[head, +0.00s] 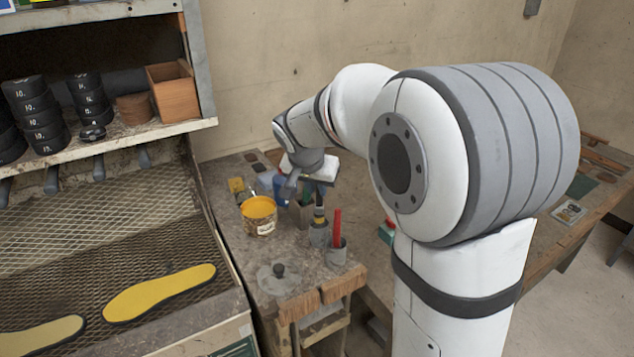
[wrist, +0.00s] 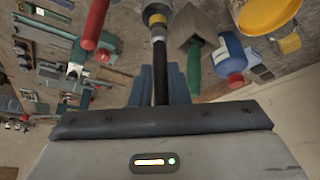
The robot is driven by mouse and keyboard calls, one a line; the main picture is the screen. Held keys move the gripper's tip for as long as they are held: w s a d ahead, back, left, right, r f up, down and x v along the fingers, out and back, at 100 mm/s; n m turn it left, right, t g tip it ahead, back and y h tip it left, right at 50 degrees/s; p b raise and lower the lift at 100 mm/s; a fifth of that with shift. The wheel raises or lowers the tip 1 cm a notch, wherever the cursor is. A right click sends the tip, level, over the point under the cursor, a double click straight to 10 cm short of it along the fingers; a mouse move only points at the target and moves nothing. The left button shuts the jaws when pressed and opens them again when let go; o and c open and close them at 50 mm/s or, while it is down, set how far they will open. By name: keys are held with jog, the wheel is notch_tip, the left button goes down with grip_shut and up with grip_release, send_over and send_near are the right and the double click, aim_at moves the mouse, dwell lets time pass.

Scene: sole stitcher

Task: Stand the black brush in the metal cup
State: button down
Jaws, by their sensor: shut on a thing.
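The black brush (wrist: 160,72) runs between my gripper's two blue-grey fingers (wrist: 162,85) in the wrist view, its banded end pointing away from me. In the head view my gripper (head: 297,188) is low over the bench, partly hidden by my wrist, and the brush's dark and yellow part (head: 319,212) shows upright below it. The metal cup (head: 318,237) stands directly under the brush, near the bench's front. The brush's lower end appears at the cup's mouth; I cannot tell how deep it sits.
A second grey cup (head: 337,253) with a red handle (head: 338,228) stands close at the right. A yellow tub (head: 259,216) stands left. A box with a green-handled tool (wrist: 193,62) and a blue bottle (wrist: 229,54) are close by. A knobbed lid (head: 278,272) lies in front.

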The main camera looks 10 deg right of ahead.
aim_at(318, 206)
jog(key=shift+f+b, duration=0.6)
jog(key=shift+f, duration=1)
jog(key=shift+f+b, duration=0.45)
jog(key=shift+b, duration=0.2)
jog(key=c, duration=1.3)
grip_release()
jog(key=b+v, duration=0.1)
jog(key=v, duration=0.6)
jog(key=shift+r, duration=0.35)
jog(key=shift+s+a, duration=0.15)
